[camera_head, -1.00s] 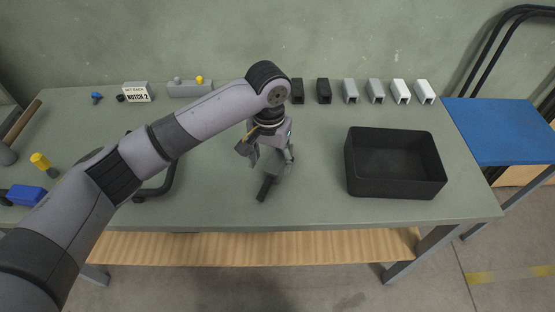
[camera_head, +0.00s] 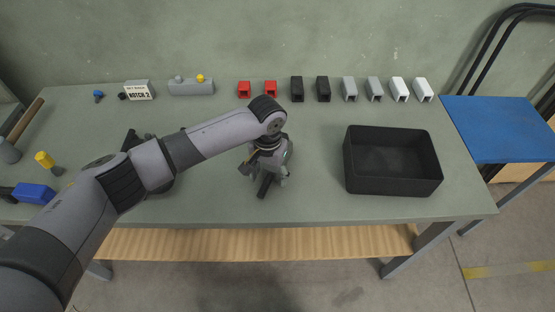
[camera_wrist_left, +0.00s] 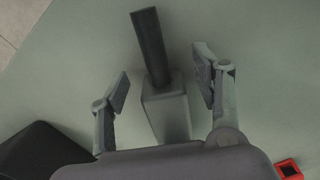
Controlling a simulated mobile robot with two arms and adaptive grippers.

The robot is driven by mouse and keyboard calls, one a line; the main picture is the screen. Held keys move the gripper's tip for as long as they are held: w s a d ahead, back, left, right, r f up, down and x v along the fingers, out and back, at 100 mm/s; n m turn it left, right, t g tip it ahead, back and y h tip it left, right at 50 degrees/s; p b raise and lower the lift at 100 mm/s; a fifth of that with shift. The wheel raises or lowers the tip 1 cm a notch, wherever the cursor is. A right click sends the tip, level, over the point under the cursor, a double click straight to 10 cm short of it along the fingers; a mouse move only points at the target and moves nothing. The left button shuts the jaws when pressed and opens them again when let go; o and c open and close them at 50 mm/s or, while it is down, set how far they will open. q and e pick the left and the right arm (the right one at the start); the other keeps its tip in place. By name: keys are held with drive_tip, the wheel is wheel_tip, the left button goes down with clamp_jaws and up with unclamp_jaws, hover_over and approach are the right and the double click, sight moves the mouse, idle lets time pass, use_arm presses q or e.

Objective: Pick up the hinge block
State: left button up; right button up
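The hinge block appears to be the grey block with a dark bar sticking out of it. In the left wrist view the grey block (camera_wrist_left: 167,112) lies between the two fingers, and its dark bar (camera_wrist_left: 150,45) points away. My left gripper (camera_wrist_left: 163,80) is open, with a gap on both sides of the block. In the head view the left gripper (camera_head: 264,172) is low over the table, and the dark bar (camera_head: 264,187) shows below it. The gripper hides most of the block there. My right gripper is not in view.
A black open bin (camera_head: 392,188) stands right of the gripper. Red, black, grey and white caps line the table's back edge, with a NOTCH 2 sign (camera_head: 139,95) further left. A blue-headed tool (camera_head: 34,193) lies at left. A dark frame part is partly behind my arm.

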use_arm(q)
clamp_jaws()
drive_tip(key=shift+r, duration=0.1)
idle(0.5)
wheel_tip(320, 180, up, 20)
drive_tip(key=b, duration=0.2)
drive_tip(key=shift+b, duration=0.35)
approach(269, 176)
drive_tip(key=shift+b, duration=0.4)
drive_tip(key=shift+f+b, duration=0.55)
drive_tip(key=shift+f, duration=3.55)
drive_tip(key=shift+f+p, duration=0.15)
drive_tip(key=shift+p, duration=0.3)
